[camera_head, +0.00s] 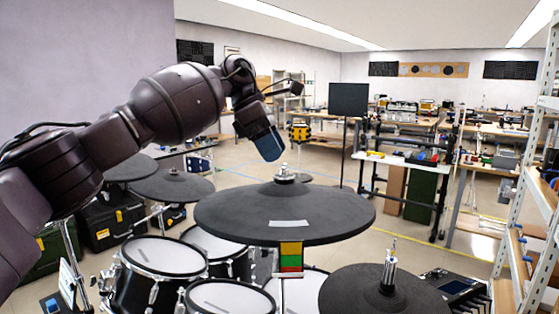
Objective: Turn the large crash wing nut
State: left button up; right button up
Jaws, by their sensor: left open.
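The large crash cymbal pad (340,215) is a wide dark disc in the middle of the head view, with a white strip on its near side. Its silver wing nut (284,176) sits on the raised centre of the pad. My left gripper (272,152) points down just above and slightly left of the wing nut, apart from it. Its blue fingertip shows side-on, and the gap between the fingers is hidden from this angle. My left gripper is open and empty. My right gripper is not in view.
Another dark pad (350,293) with an upright silver rod (390,262) is at the lower right. Several white-headed drums (165,256) stand below the crash pad. More dark pads (172,186) are at the left under my arm. A shelf rack (535,190) stands at the right edge.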

pick_arm(q)
jog(key=v, duration=0.7)
jog(key=shift+r, duration=0.2)
jog(key=shift+a, duration=0.1)
jog(key=shift+f, duration=0.1)
